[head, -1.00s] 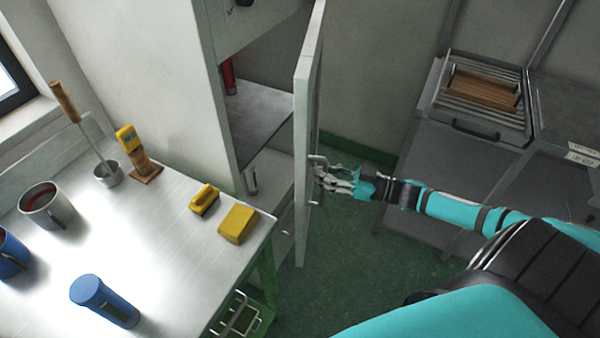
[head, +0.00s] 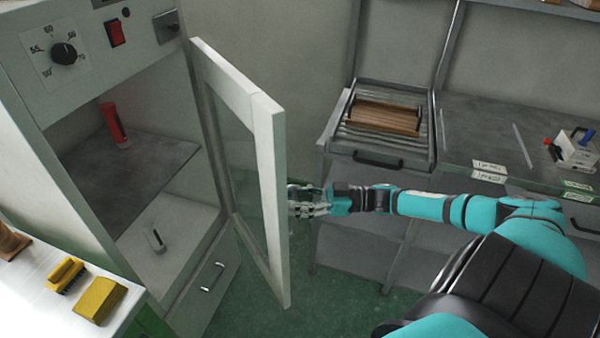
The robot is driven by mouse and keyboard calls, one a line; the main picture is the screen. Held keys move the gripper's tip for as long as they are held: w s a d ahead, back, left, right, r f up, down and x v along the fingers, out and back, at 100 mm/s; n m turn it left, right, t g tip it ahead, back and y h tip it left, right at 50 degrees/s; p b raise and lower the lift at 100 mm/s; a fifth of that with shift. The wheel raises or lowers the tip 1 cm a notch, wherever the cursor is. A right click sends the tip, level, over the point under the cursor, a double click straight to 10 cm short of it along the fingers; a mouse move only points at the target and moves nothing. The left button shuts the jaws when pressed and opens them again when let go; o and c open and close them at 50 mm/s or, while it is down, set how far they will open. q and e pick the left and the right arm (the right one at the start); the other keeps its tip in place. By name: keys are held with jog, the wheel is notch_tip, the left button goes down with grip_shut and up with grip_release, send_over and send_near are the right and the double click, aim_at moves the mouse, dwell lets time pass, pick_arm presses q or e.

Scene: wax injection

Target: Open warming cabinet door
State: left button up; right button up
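The warming cabinet (head: 95,85) stands at the left, with a dial and red switch on its upper panel. Its glazed door (head: 262,150) is swung open, standing well away from the cabinet front, edge towards me. My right gripper (head: 298,202) is at the outer side of the door, by its free edge. The door hides its fingertips and the handle, so I cannot tell whether it grips the handle. Inside the cabinet, a red tube (head: 114,125) stands on the grey shelf (head: 150,160), and a small grey item (head: 155,240) is below. My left gripper is out of view.
A metal bench (head: 110,325) at lower left holds a yellow brush (head: 66,274) and a yellow block (head: 100,299). A grey workbench (head: 470,130) with a slatted tray (head: 380,150) stands behind my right arm. Green floor shows beneath the door.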

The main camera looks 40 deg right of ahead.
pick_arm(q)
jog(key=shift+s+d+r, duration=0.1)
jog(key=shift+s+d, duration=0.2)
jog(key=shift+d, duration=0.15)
pick_arm(e)
jog(key=w+v, duration=0.1)
jog(key=v, duration=1.2)
jog(key=shift+d+f, duration=0.25)
jog(key=shift+d, duration=0.1)
